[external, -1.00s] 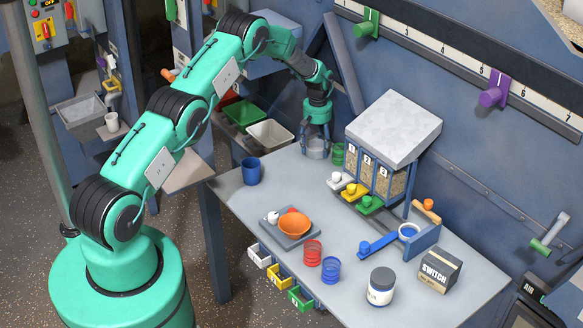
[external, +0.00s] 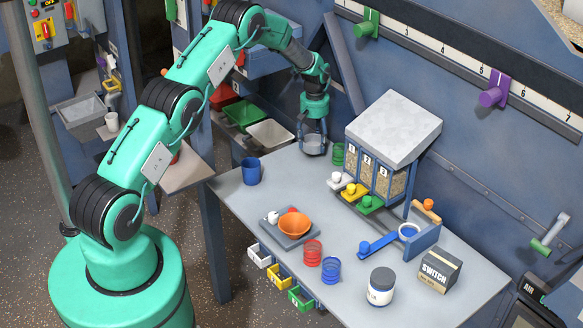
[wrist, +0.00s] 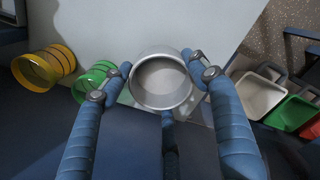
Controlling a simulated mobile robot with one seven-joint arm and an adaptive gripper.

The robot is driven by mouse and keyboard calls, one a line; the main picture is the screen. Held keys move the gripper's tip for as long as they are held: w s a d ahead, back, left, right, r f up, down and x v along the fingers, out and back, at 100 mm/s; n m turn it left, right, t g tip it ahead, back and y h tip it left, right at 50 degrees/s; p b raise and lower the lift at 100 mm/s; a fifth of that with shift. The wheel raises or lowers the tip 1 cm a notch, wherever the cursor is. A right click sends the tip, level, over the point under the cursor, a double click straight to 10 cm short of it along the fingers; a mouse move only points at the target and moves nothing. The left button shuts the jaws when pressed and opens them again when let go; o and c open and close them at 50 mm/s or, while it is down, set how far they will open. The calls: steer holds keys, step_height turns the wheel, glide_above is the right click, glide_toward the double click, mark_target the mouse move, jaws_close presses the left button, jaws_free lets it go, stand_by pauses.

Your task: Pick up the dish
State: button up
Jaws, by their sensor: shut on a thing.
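The dish is a round, grey metal cup with an open top (external: 313,146) at the back left of the table, below my wrist. In the wrist view the dish (wrist: 160,88) is upright and looks empty inside. My gripper (external: 314,138) points down and is shut on the dish. In the wrist view its two blue fingers (wrist: 158,70) press on the dish's rim from the left and right. I cannot tell exactly how far the dish's base is above the table.
A green coil (external: 338,154) stands close to the dish's right, before the grain hopper (external: 393,128). Beige (external: 270,133) and green (external: 244,115) bins lie to the left past the table edge. A blue cup (external: 251,171) stands at the left edge.

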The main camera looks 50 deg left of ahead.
steer(key=s+d, duration=0.1)
steer(key=s, duration=0.3)
steer(key=s+d+r, duration=0.1)
steer(key=s+d, duration=0.1)
steer(key=s, duration=0.2)
steer(key=s+d, duration=0.2)
steer(key=s, duration=0.3)
steer(key=shift+r, duration=0.2)
